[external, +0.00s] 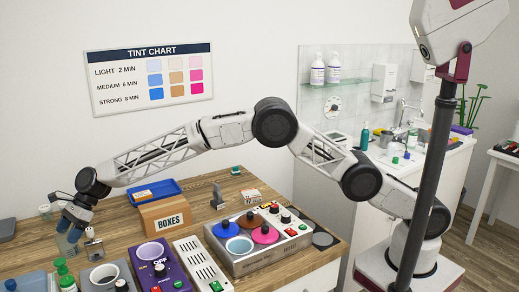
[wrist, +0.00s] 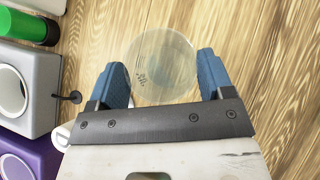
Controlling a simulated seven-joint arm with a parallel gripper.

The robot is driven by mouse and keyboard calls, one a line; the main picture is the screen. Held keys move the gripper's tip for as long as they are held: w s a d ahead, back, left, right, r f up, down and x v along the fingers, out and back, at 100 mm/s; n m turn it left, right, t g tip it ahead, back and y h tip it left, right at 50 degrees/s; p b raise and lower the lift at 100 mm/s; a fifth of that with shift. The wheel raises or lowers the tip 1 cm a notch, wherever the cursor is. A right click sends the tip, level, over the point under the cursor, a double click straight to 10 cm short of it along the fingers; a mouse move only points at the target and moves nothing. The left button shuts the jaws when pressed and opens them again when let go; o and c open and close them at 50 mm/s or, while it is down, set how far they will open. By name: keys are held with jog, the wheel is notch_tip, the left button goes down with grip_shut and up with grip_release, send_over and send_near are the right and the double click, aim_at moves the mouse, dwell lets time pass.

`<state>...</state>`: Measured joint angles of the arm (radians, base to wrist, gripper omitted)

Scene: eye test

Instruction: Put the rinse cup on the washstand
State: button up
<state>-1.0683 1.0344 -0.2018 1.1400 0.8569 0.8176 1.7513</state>
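A clear, round cup with small dark print (wrist: 165,62), which seems to be the rinse cup, shows in the wrist view. Whether the cup touches the table is hard to see. The washstand (external: 325,203), a white cabinet with a tap and sink area, stands at the right, beyond the table.
Close to my gripper are a pump bottle (external: 94,248), a small cup (external: 45,212), a grey holder (external: 104,273) and a purple machine (external: 170,272). A box marked BOXES (external: 165,217) and a blue tray (external: 153,190) stand behind. Bottles crowd the washstand top.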

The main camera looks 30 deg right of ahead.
jog(key=c, duration=0.4)
jog(key=shift+c, duration=0.2)
jog(key=shift+r, duration=0.1)
notch_tip(320, 180, up, 10)
dwell(0.3)
dwell(0.5)
